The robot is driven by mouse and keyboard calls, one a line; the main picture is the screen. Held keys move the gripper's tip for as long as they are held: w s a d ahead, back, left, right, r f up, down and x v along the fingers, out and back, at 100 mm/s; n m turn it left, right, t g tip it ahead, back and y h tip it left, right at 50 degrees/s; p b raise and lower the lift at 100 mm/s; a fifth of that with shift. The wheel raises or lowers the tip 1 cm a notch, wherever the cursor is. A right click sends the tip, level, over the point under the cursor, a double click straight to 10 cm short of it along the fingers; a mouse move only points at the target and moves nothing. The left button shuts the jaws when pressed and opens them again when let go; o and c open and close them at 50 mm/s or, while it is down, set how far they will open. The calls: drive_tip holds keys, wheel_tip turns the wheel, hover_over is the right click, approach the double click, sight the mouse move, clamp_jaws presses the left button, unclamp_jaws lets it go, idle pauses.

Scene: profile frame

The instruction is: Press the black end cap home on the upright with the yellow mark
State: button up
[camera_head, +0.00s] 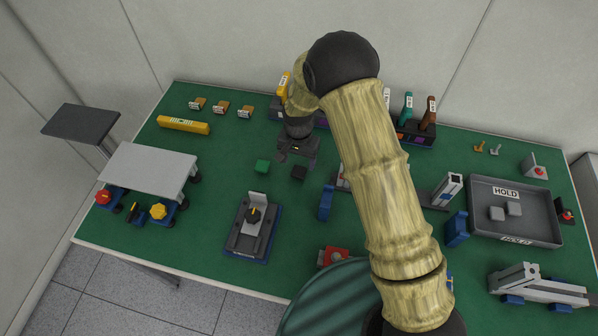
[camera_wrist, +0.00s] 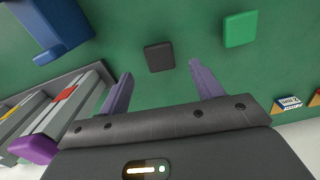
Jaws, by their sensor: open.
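The black end cap (camera_wrist: 159,57) lies flat on the green table; it also shows in the head view (camera_head: 299,173), just below my gripper (camera_head: 297,160). In the wrist view my gripper (camera_wrist: 160,74) is open and empty, its two fingers apart with the black cap beyond them, between their lines. A grey upright with a yellow mark (camera_wrist: 9,113) is partly cut off at the wrist view's left edge. Beside it stands a grey upright with a red mark (camera_wrist: 68,93), with a purple piece (camera_wrist: 37,149) at its end. My arm hides most of these uprights in the head view.
A green cap (camera_head: 262,166) lies left of the black one. A blue block (camera_head: 326,203) stands to the right, nearer the front. A grey fixture (camera_head: 253,228) sits at front left. A grey HOLD tray (camera_head: 480,220) with two grey blocks is at right.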

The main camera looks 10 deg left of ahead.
sight(299, 171)
drive_tip(key=shift+f+p, duration=1.1)
drive_tip(key=shift+f, duration=1.5)
drive_tip(key=c, duration=1)
drive_tip(key=shift+c, duration=0.2)
drive_tip(key=shift+w+r, duration=0.1)
wheel_tip(299, 171, up, 10)
drive_tip(key=b, duration=0.2)
drive_tip(key=shift+b, duration=0.3)
